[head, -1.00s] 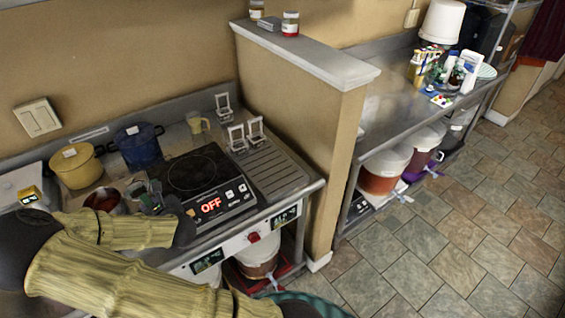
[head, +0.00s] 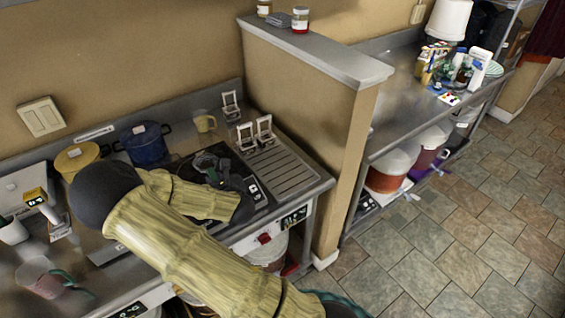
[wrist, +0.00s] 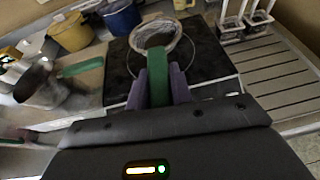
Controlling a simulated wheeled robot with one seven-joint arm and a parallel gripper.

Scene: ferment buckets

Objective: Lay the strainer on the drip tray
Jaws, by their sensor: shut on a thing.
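The strainer is a round mesh bowl (wrist: 158,36) with a green handle. My gripper (wrist: 158,92) is shut on the handle between its purple fingers. In the head view the strainer (head: 206,162) shows dark above the black hob, with my gripper (head: 219,182) at its near right side. The drip tray (head: 283,172) is a grooved metal surface just right of the hob. It also shows at the right of the wrist view (wrist: 283,75). The strainer is left of the tray, apart from it.
White-framed holders (head: 255,131) stand along the tray's back left. A metal pot with a green handle (wrist: 38,88) is at left. A partition wall (head: 300,110) rises beyond the tray, whose grooves look clear.

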